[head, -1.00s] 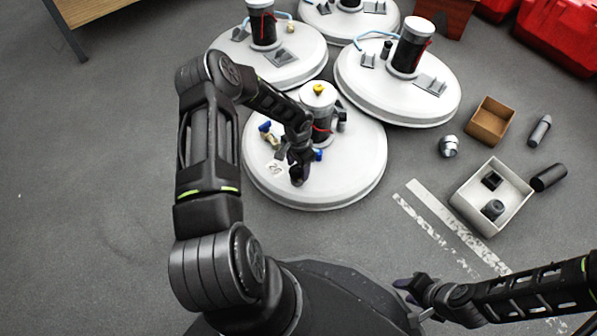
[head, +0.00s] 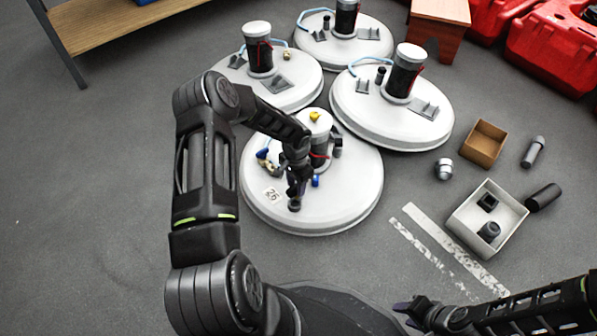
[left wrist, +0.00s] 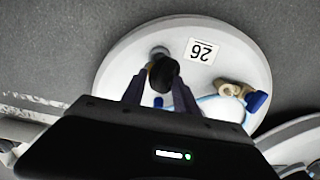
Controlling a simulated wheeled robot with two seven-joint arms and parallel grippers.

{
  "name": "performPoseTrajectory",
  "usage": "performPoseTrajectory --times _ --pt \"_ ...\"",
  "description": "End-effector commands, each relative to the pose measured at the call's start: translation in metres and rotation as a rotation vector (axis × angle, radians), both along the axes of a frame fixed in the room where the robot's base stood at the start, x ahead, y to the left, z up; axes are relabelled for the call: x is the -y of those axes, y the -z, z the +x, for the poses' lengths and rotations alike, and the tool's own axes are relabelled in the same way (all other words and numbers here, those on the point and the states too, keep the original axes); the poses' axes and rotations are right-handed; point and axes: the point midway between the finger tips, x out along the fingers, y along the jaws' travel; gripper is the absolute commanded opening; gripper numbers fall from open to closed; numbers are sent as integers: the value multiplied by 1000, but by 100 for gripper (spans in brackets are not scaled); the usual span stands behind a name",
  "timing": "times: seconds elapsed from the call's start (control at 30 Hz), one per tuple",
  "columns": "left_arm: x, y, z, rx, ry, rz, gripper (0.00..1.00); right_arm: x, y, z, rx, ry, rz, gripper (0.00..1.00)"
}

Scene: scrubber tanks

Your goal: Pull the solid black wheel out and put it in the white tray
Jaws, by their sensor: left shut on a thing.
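My left gripper (head: 296,192) reaches down over the near part of the white round tank lid marked 26 (head: 345,208). It is shut on the black wheel (left wrist: 163,72), which shows between the fingers in the left wrist view, beside a grey round end. In the head view the wheel is small and partly hidden by the fingers. Whether it is clear of its fitting I cannot tell. The white tray (head: 466,241) stands on the floor at the right and holds two dark pieces. My right gripper (head: 408,311) is low in the head view, empty, with its fingers apart.
A blue-handled brass valve (head: 265,160) and a column with a yellow knob (head: 315,117) stand on the lid. Several similar lids are behind. A brown box (head: 482,143), a silver-white fitting (head: 444,169) and dark cylinders (head: 543,197) lie around the tray.

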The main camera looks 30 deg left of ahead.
Motion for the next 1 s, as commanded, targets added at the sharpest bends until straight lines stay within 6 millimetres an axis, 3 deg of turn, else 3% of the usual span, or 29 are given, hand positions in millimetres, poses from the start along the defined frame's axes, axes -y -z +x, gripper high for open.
performPoseTrajectory --times 0.17,0.27,0.47,0.6,0.7,0.83,1.0 --pt "6 -50 37 10 -53 3 0 0 1 -1 -1 -1 -2 36" --pt "21 -97 63 12 -101 4 0 0 2 -2 -2 -1 -3 36" --pt "77 -205 104 13 -197 0 0 -1 4 -5 -5 -4 -4 36" --pt "120 -271 113 9 -242 1 0 -1 5 -7 -6 -4 -5 36" --pt "145 -306 114 7 -260 0 0 -2 5 -7 -7 -6 -6 36" --pt "165 -333 111 3 -270 0 0 -2 6 -8 -7 -6 -7 36" --pt "172 -344 110 0 -276 0 0 -2 6 -8 -6 -6 -7 36"
